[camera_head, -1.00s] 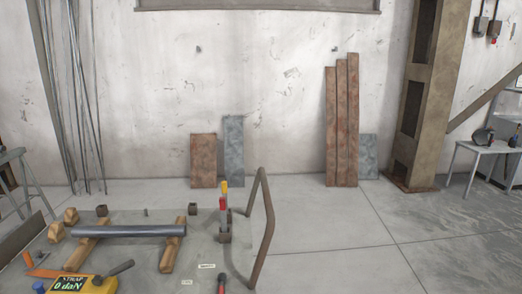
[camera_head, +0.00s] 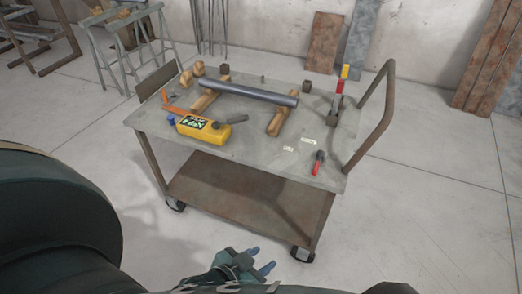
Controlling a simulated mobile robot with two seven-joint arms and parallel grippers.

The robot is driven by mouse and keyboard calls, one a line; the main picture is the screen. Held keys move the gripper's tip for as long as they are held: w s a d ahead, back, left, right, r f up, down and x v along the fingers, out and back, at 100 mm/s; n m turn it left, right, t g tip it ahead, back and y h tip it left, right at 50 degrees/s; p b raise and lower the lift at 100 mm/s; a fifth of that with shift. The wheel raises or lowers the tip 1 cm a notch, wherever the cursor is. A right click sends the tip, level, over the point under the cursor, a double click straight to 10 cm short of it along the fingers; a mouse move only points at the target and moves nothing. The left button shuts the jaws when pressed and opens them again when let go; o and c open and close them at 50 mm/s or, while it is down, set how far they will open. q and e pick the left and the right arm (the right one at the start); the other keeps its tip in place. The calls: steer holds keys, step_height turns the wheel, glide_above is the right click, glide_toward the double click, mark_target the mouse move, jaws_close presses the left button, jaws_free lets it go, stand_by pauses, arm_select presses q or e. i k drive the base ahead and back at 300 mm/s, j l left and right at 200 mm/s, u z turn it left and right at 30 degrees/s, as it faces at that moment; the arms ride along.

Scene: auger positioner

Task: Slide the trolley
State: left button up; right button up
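The trolley (camera_head: 240,154) stands in the middle of the camera_head view, with a grey top, a brown lower shelf (camera_head: 235,195) and dark casters. Its bent brown tube handle (camera_head: 384,112) rises at the right end. My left gripper (camera_head: 261,258) is at the bottom centre, in front of the trolley's near side and left of the near right caster (camera_head: 302,254). Its two fingers are apart with nothing between them. It appears clear of the trolley. My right gripper is not in view.
On the trolley top lie a grey pipe (camera_head: 248,92) on wooden blocks, a yellow gauge box (camera_head: 203,130), a red-handled tool (camera_head: 318,162) and an upright red-and-yellow clamp (camera_head: 340,88). Metal trestles (camera_head: 128,45) stand behind left. Planks lean on the wall. Floor at right is clear.

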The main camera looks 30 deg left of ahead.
mark_target(256, 174)
steer(key=u, duration=0.45)
steer(key=i+l+u, duration=0.25)
steer(key=l+u, duration=0.25)
steer(key=i+l+u, duration=0.25)
steer(key=l, duration=0.2)
steer(key=k, duration=0.1)
